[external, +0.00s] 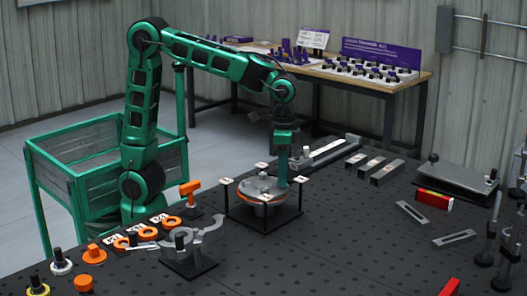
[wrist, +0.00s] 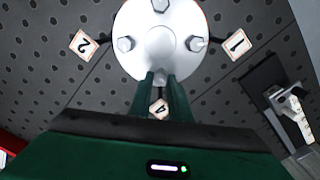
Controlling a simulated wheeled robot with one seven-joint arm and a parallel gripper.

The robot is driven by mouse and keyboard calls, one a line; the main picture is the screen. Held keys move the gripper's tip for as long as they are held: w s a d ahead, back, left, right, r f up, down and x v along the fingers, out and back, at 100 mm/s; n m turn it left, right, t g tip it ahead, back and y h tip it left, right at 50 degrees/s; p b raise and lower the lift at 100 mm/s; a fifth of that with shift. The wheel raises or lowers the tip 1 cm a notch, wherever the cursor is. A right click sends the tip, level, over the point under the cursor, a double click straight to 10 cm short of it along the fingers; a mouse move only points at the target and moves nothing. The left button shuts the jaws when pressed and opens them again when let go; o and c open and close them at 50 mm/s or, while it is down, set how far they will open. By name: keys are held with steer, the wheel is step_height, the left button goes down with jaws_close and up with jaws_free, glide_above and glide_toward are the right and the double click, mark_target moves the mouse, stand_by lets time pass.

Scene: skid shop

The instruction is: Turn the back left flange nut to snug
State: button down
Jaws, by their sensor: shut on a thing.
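The flange is a round silver disc with an orange edge (external: 258,190) on a black stand; it also fills the top middle of the wrist view (wrist: 160,28). Three hex nuts show on it in the wrist view: a left one (wrist: 125,44), a right one (wrist: 195,43) and a top one (wrist: 160,5). My gripper (wrist: 160,80) points down at the disc's near rim beside tag 4 (wrist: 158,108). Its fingers are shut on a flange nut, which they mostly hide. In the external view my gripper (external: 283,180) is over the disc's right side.
Tags 2 (wrist: 84,45) and 1 (wrist: 237,44) stand on posts around the flange. A grey clamp-like fixture (external: 190,245) and orange parts (external: 94,254) lie to the left. Metal bars (external: 388,172) lie to the right on the dark perforated table (external: 330,240).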

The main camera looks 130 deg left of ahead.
steer(key=m, duration=0.5)
steer(key=shift+w+d+r+m, duration=0.1)
steer(key=shift+w+m, duration=0.1)
steer(key=shift+m, duration=0.2)
stand_by(0.4)
steer(key=c, duration=1.6)
jaws_free()
steer(key=shift+s, duration=0.1)
steer(key=shift+c, duration=0.2)
step_height(320, 180, up, 11)
steer(key=shift+f, duration=0.2)
steer(key=shift+d, duration=0.15)
